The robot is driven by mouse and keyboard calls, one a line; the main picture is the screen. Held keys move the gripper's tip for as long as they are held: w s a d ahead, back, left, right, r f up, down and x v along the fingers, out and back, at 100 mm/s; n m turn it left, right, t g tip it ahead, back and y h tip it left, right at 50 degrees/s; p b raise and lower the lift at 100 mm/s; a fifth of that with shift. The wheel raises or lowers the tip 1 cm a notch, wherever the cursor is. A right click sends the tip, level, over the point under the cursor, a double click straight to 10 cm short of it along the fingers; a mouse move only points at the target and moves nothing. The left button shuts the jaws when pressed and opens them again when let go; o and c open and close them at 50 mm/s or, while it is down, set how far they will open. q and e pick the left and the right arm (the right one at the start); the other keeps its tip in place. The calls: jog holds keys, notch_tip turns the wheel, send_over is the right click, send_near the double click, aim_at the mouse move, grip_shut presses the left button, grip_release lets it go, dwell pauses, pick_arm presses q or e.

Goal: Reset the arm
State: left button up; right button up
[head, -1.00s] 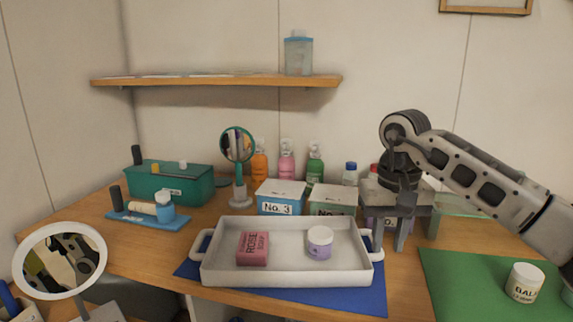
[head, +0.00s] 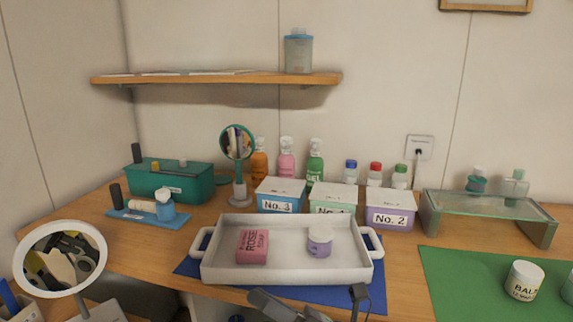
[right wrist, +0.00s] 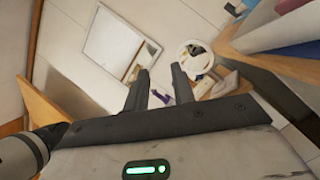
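My right gripper (head: 308,297) shows only in part at the bottom edge of the head view, in front of the white tray. In the right wrist view my right gripper (right wrist: 160,72) has its two dark fingers apart with nothing held between them. The tray (head: 300,275) sits on a blue mat and holds a pink rose soap (head: 253,246) at its left and a small lidded white-and-lilac jar (head: 319,241) right of its middle. My left gripper is not in view.
Boxes labelled No. 3 (head: 280,204) and No. 2 (head: 390,216) stand behind the tray, with a green-fronted one between. A glass-topped stand (head: 490,208) is at right. A balm jar (head: 524,281) stands on a green mat (head: 455,290). A round mirror (head: 60,258) is at front left.

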jog(key=s+d+f+m+t+h, duration=0.1)
jog(key=d+f+m+t+h, duration=0.45)
jog(key=m, duration=0.75)
jog(key=s+d+f+m+t+h, duration=0.1)
jog(key=d+f+m+t+h, duration=0.2)
jog(key=d+f+m+h, duration=0.7)
jog(key=s+d+f+m+g+h, duration=0.2)
jog(key=s+f+m+g, duration=0.4)
jog(key=s+f+m, duration=0.4)
jog(key=s+m, duration=0.2)
jog(key=m, duration=0.3)
jog(key=shift+f, duration=0.15)
jog(key=shift+g, duration=0.25)
